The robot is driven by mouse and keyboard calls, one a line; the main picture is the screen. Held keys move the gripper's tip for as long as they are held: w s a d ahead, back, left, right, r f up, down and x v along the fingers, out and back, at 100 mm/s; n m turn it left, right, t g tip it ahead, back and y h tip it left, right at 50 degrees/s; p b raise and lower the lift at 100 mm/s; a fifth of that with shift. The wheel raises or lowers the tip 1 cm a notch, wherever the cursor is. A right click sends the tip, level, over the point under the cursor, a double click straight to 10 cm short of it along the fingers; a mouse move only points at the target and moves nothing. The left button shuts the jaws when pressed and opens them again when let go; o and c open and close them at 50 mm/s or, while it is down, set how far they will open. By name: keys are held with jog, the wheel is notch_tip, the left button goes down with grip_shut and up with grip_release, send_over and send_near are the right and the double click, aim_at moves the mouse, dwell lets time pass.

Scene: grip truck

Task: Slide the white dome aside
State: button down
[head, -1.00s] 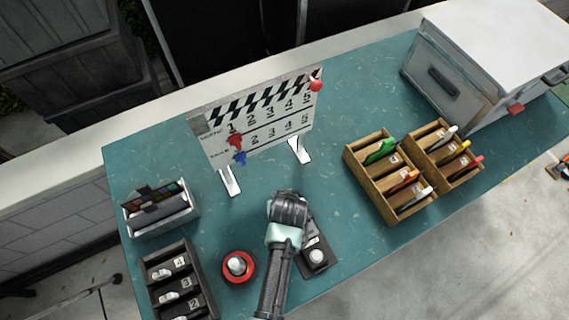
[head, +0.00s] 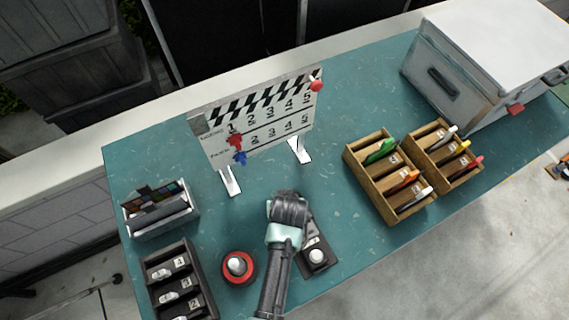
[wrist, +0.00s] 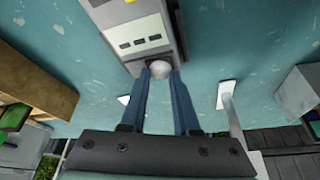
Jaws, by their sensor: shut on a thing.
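The white dome (wrist: 160,68) sits at the end of a grey handheld device (wrist: 140,42) in the wrist view. My gripper (wrist: 161,75) is shut on the dome, one blue-grey finger on either side of it. In the head view the device (head: 318,243) lies on the teal table, partly hidden by my arm. A round white part (head: 316,256) shows at its near end. My wrist hides the far end of the device and the fingertips there.
A red round base with a pale top (head: 238,266) stands left of my arm. A dark compartment rack (head: 178,286) and a small grey tray (head: 160,211) are further left. The clapperboard (head: 265,122) stands behind. Wooden compartment boxes (head: 385,187) and a large case (head: 455,85) are right.

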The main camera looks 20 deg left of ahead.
dwell(0.4)
jog(key=shift+w+d+b, duration=0.4)
jog(key=shift+w+d, duration=0.7)
jog(key=shift+w, duration=0.3)
jog(key=c, duration=0.6)
grip_release()
jog(key=shift+c, duration=0.2)
jog(key=v, duration=1.3)
jog(key=shift+b, duration=0.4)
